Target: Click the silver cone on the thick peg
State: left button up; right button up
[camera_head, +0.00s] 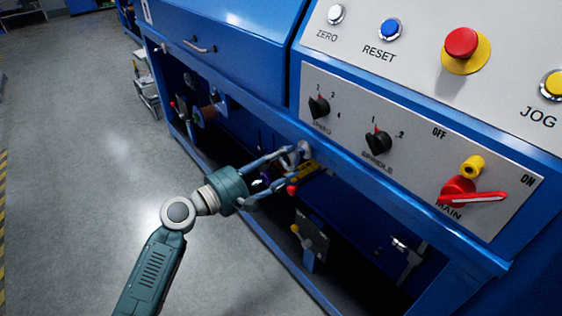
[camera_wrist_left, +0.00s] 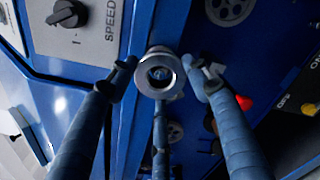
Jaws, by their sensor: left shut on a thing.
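My left gripper (camera_head: 293,163) reaches in from the left, in front of the blue machine's open lower bay. It is shut on the silver cone (camera_head: 303,148), a small shiny piece between its fingertips. In the left wrist view the silver cone (camera_wrist_left: 150,88) shows end-on as a bright ring with a dark hole, held between the blue-grey fingers. It is just below the control panel's edge. I cannot make out the thick peg for certain; the gripper and the dark bay may hide it. My right gripper is not in view.
The blue machine's control panel (camera_head: 345,150) has dark knobs, a red main switch (camera_head: 460,194) and a red emergency button (camera_head: 461,42). A yellow part and a red knob (camera_head: 292,190) sit close to my gripper. Grey floor (camera_head: 80,150) is clear on the left.

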aim_at(291, 157)
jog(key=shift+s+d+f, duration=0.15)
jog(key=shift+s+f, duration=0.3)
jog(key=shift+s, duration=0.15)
pick_arm(q)
jog(key=shift+w+d, duration=0.15)
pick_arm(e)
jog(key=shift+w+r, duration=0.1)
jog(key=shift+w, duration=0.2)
pick_arm(q)
jog(key=shift+w+d, duration=0.35)
jog(key=shift+d, duration=0.1)
jog(key=shift+w+d, duration=0.4)
jog(key=shift+d, duration=0.2)
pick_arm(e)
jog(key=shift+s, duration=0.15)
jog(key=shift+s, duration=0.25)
pick_arm(q)
jog(key=shift+r, duration=0.1)
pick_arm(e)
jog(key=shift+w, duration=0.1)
